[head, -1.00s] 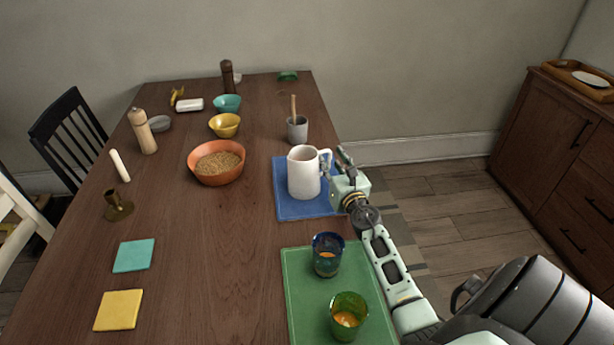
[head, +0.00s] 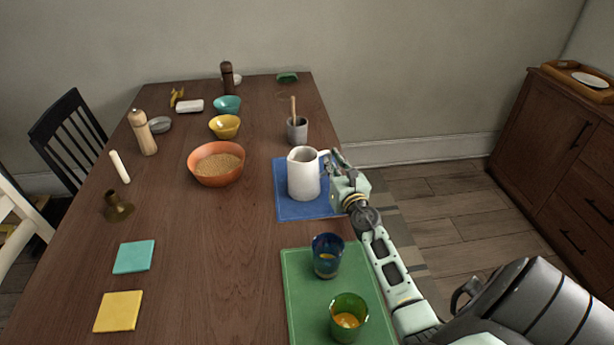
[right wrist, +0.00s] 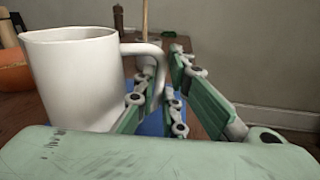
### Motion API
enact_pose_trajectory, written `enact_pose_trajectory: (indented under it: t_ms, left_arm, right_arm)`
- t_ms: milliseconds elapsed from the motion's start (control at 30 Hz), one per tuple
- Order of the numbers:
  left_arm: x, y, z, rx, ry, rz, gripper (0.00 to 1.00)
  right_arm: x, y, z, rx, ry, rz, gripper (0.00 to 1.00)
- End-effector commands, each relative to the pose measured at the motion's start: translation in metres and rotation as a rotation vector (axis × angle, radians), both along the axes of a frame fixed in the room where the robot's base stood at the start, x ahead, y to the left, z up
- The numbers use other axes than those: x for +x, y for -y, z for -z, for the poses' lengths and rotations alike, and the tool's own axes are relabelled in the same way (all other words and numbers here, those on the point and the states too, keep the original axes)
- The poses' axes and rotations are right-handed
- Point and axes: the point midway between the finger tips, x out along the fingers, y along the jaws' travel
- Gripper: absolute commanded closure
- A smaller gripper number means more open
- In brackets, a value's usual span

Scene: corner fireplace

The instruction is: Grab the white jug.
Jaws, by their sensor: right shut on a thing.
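The white jug (head: 303,177) stands upright on the blue mat (head: 288,211) near the right edge of the table. In the right wrist view, the jug (right wrist: 75,85) fills the left side, with its handle reaching toward the fingers. My right gripper (head: 333,164) comes in from the right at the handle side and is shut on the jug's handle. Its fingers (right wrist: 170,82) also show in the right wrist view; they hide part of the handle. My left gripper is not in view.
A grey cup with a wooden utensil (head: 297,131) stands behind the jug. An orange bowl of grain (head: 216,178) is to its left. Blue (head: 327,270) and green (head: 348,330) glasses stand on the green mat (head: 303,300) in front. The table's middle is clear.

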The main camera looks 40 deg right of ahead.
Motion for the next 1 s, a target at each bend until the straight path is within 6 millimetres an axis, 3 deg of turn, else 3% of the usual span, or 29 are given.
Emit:
enact_pose_trajectory:
  t_ms: [467, 900, 1000]
  left_arm:
    - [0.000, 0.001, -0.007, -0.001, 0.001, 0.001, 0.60]
    - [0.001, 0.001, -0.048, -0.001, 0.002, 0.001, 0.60]
    - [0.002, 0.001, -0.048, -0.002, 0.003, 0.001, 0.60]
  right_arm:
    - [0.001, 0.000, -0.009, 0.000, 0.004, 0.000, 1.00]
    - [0.000, 0.001, -0.052, 0.000, 0.005, 0.001, 1.00]
    - [-0.009, 0.012, -0.053, -0.002, 0.002, 0.001, 1.00]
